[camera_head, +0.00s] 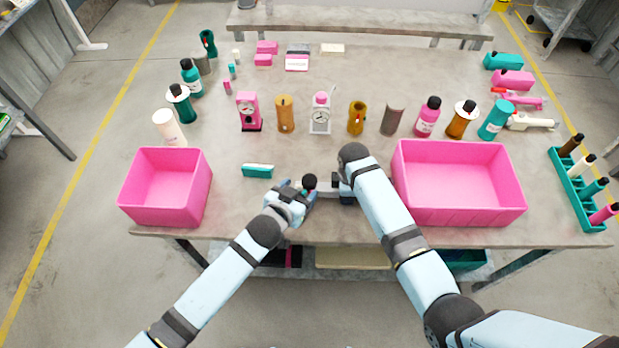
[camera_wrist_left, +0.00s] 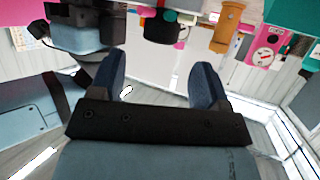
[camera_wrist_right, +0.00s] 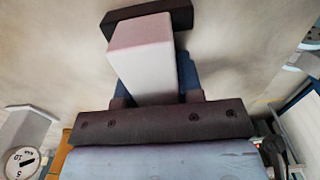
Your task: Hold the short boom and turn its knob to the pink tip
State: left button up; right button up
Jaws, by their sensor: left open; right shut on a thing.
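The short boom is a pale, squared bar (camera_wrist_right: 145,55) in the right wrist view, running between my right fingers (camera_wrist_right: 155,85) toward a dark block (camera_wrist_right: 183,15). My right gripper (camera_head: 340,188) is shut on it, just above the front of the table. A round black knob (camera_head: 310,181) stands at the left end, with a little teal below it. My left gripper (camera_head: 303,194) is open beside the knob. In the left wrist view a dark piece with a red spot and some teal (camera_wrist_left: 167,27) lies beyond the open fingers (camera_wrist_left: 158,80). I cannot tell which tip the knob faces.
A pink bin (camera_head: 130,207) stands left and a larger one (camera_head: 400,205) right, close to my right arm. A teal block (camera_head: 257,170) lies behind my left gripper. Several bottles and dials form a row behind. The bench (camera_head: 330,232) ends just in front of the grippers.

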aim_at(309, 180)
pick_arm(q)
jog(key=x, duration=0.6)
jog(key=shift+w+d, duration=0.1)
jog(key=shift+w, duration=0.15)
jog(key=c, duration=0.9)
jog(key=shift+c, duration=0.2)
